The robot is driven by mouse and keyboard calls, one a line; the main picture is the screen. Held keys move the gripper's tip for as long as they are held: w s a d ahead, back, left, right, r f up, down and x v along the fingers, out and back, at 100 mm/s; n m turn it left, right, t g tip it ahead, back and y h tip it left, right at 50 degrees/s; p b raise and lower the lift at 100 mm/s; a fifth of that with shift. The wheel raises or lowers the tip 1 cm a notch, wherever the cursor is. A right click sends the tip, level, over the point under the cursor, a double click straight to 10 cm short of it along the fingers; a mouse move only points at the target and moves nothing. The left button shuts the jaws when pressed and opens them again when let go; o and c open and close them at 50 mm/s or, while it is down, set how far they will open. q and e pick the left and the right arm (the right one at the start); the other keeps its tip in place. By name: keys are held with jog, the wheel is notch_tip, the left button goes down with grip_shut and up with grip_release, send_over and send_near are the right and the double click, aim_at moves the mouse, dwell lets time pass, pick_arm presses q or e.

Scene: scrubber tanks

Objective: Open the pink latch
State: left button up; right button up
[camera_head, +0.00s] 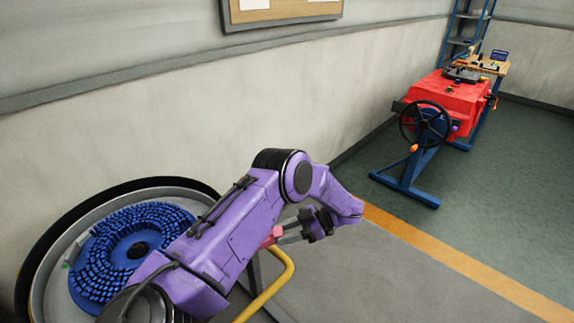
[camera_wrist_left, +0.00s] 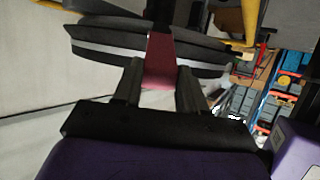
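The pink latch (camera_head: 272,236) shows as a small pink piece beside the yellow bar in the head view, partly hidden behind my purple left arm. In the left wrist view the latch (camera_wrist_left: 160,62) is a dark pink strip. It runs down from between grey-black rim pieces, and its lower end lies between my fingers. My left gripper (camera_head: 288,232) is at the latch in the head view. In the left wrist view the fingers (camera_wrist_left: 160,82) are apart, one on each side of the latch. I cannot tell whether they press on it. My right gripper is not in view.
A round drum with a blue bristled brush (camera_head: 120,240) stands at the left by the wall. A yellow bar (camera_head: 272,290) runs just below the gripper. A red machine with a black handwheel (camera_head: 425,124) stands farther back. The floor at the right is clear.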

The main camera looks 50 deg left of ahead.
pick_arm(q)
jog(key=o, duration=0.4)
jog(key=shift+d+f, duration=0.1)
jog(key=shift+f, duration=0.1)
jog(key=shift+c, duration=0.2)
jog(key=shift+w, duration=0.1)
jog(key=b+v, duration=0.4)
jog(key=v, duration=0.6)
jog(key=shift+w, duration=0.2)
